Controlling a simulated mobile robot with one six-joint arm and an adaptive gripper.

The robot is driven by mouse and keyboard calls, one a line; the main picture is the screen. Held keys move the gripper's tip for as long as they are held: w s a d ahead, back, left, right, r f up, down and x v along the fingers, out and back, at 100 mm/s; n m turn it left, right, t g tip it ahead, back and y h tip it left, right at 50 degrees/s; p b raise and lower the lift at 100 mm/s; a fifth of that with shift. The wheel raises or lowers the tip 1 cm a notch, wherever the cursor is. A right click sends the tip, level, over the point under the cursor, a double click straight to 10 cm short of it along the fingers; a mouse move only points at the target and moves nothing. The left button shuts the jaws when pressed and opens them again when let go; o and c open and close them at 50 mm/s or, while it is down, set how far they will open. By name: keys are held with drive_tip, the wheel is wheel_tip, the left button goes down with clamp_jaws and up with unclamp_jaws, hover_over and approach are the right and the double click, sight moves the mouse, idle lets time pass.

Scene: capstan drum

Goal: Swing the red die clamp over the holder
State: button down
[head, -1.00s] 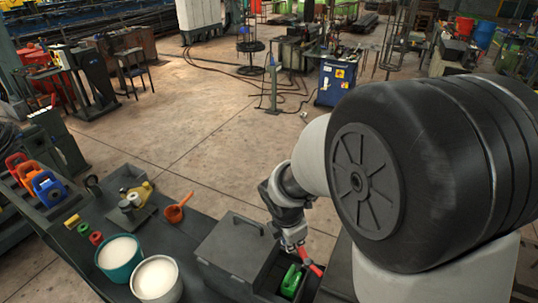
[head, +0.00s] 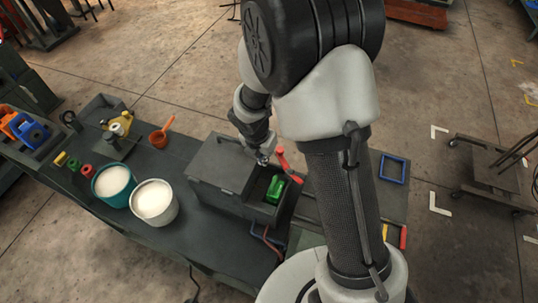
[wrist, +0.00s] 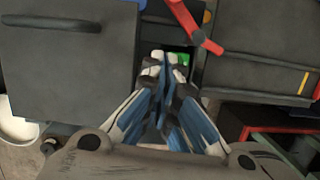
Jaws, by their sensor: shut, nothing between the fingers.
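The red die clamp (head: 288,162) is a red bar at the back of the open compartment of a dark grey box. Its bar slants down to the right in the head view. In the wrist view the clamp (wrist: 190,20) comes from the top edge to a bent end ahead of my fingertips. A green block (head: 275,188) sits in the compartment, which I take as the holder area; only a sliver of green (wrist: 183,58) shows beside my fingers. My gripper (head: 262,160) is shut and empty, left of the clamp. Whether it touches the clamp I cannot tell.
The box's flat grey lid (head: 222,165) lies left of the compartment. A teal bucket (head: 98,196) and a grey bucket (head: 172,212) stand further left. An orange ladle pot (head: 158,141) is behind them. A blue square frame (head: 393,169) lies to the right.

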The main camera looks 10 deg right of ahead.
drive_tip(key=w+d+f, duration=0.4)
drive_tip(key=f, duration=0.4)
drive_tip(key=shift+w+f, duration=0.4)
drive_tip(key=shift+b, duration=0.3)
